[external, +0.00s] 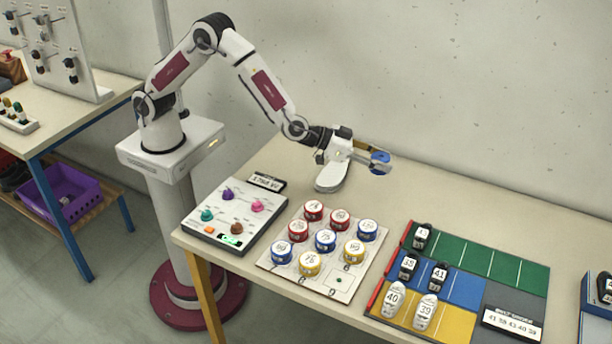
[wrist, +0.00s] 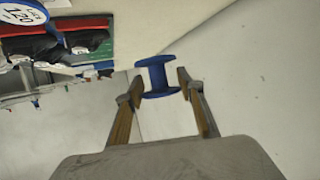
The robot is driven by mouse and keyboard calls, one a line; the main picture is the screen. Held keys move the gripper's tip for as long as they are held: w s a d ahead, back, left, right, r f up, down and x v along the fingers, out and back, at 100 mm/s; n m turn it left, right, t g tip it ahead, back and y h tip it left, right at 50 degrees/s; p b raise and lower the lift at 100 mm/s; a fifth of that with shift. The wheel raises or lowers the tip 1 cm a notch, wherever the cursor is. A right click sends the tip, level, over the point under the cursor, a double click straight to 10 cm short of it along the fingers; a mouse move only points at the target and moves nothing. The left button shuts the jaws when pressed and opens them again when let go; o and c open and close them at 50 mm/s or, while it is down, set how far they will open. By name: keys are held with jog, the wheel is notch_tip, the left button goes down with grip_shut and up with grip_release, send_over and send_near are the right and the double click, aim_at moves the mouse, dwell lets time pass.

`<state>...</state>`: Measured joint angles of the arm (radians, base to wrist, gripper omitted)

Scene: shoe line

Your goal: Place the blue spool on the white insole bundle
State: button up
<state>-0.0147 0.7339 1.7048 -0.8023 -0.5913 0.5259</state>
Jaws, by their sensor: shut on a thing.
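The blue spool (external: 380,156) is between the fingertips of my gripper (external: 377,163), which is shut on it and held above the far part of the table. In the wrist view the spool (wrist: 158,77) sits between the two fingers of my gripper (wrist: 160,84), its two flanges showing. The white insole bundle (external: 330,178) lies on the table below and left of the spool in the external view. Part of the bundle is hidden behind my wrist and gripper. The spool is apart from the bundle.
A board with several numbered tins (external: 325,240) stands in front of the bundle. A panel with coloured knobs (external: 235,212) is at left. A coloured mat with numbered shoes (external: 480,263) is at right. The wall (external: 480,90) rises behind the table.

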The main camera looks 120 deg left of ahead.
jog(key=s+a+n+g+y, duration=0.2)
jog(key=s+a+n, duration=0.1)
jog(key=s, duration=0.5)
jog(key=s+a+n+g+y, duration=0.2)
jog(key=s+a, duration=0.4)
jog(key=s, duration=0.3)
jog(key=shift+s+a+r+n+y, duration=0.15)
jog(key=shift+n+y, duration=0.25)
jog(key=shift+y, duration=0.2)
jog(key=shift+g, duration=0.3)
send_over(336, 166)
jog(key=a, duration=0.1)
jog(key=shift+a+f, duration=0.2)
jog(key=shift+f, duration=2.9)
jog(key=shift+f, duration=0.1)
jog(key=shift+f, duration=1.8)
jog(key=shift+f, duration=0.1)
